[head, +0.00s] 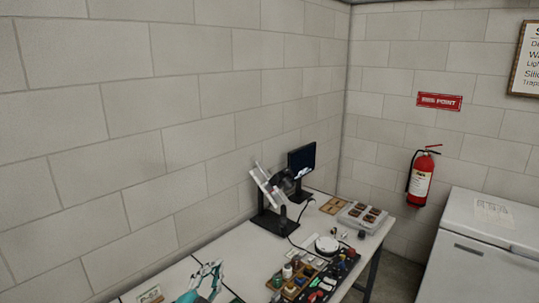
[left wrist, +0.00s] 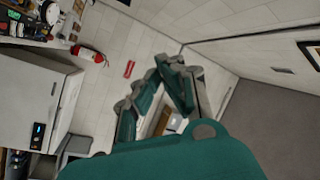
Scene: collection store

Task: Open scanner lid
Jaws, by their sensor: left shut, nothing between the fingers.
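My left gripper (head: 208,278), teal and grey, shows at the bottom of the head view, near the front part of the long white table (head: 228,262). Its fingers come together with nothing between them. In the left wrist view the teal fingers (left wrist: 172,72) stand out against the wall and ceiling. I cannot make out a scanner or its lid for sure in either view. A pale tilted panel (head: 264,183) on a black stand is on the table, apart from the gripper. My right gripper is not in view.
A dark monitor (head: 301,160) stands against the wall. A white chest (head: 485,245) and a red extinguisher (head: 421,180) are at right.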

